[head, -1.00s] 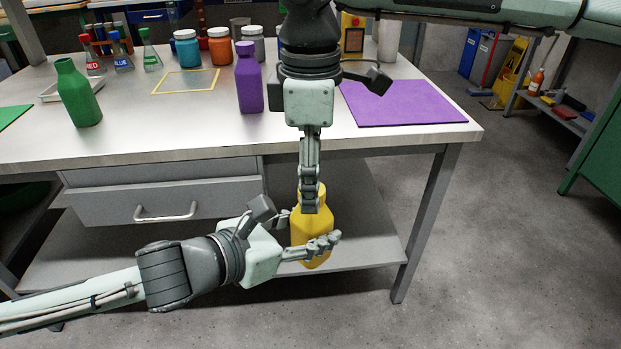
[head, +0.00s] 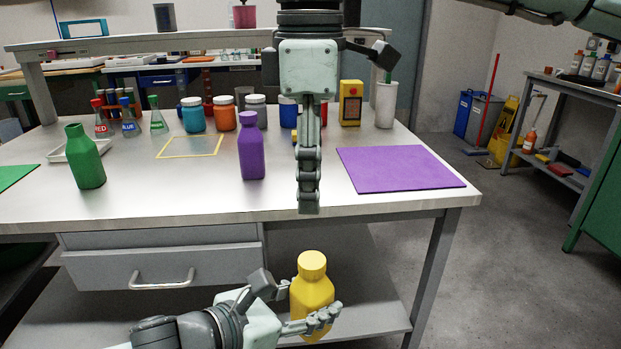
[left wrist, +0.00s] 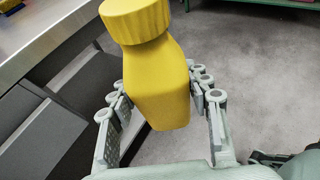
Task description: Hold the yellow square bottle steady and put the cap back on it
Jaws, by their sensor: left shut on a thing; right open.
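The yellow square bottle (head: 312,293) is upright in front of the table, and its yellow cap (head: 312,264) sits on its top. In the left wrist view the bottle (left wrist: 160,90) is between the fingers and the cap (left wrist: 135,18) is on its neck, partly cut off by the top edge. My left gripper (head: 305,308) is shut on the bottle's body. My right gripper (head: 308,208) points down above the cap, clear of it and empty. Its fingers appear in line from this side, so the gap between them is hidden.
The table's front edge (head: 230,217) is behind the bottle. A purple bottle (head: 251,150), a green bottle (head: 85,160) and a purple mat (head: 395,169) are on the tabletop. A grey drawer (head: 160,268) is below at left.

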